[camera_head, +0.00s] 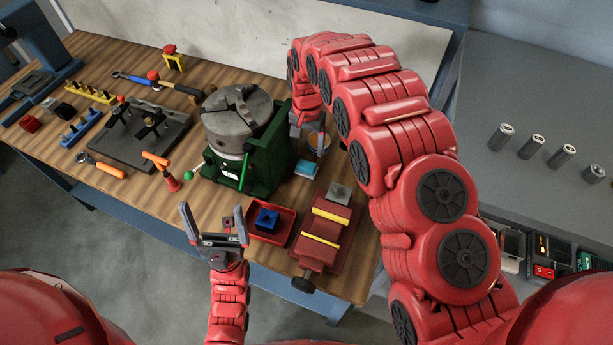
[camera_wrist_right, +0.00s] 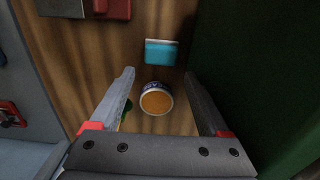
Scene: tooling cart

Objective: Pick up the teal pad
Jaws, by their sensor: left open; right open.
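The teal pad (camera_head: 306,169) is a small flat block lying on the wooden bench, right of the green machine. In the right wrist view the pad (camera_wrist_right: 161,53) lies just beyond my fingertips, above a round tin in the picture. My right gripper (camera_wrist_right: 159,76) is open and empty, pointing down at the bench, with the tin showing between its fingers. In the head view my right gripper (camera_head: 309,131) is partly hidden by the machine and its own arm. My left gripper (camera_head: 212,211) is open and empty at the bench's front edge.
The round tin (camera_wrist_right: 156,100) with an orange top is close to the pad. The green machine (camera_head: 270,155) with a grey chuck stands left of my right gripper. A red vise (camera_head: 322,238) and a red tray (camera_head: 283,225) holding a blue block are in front.

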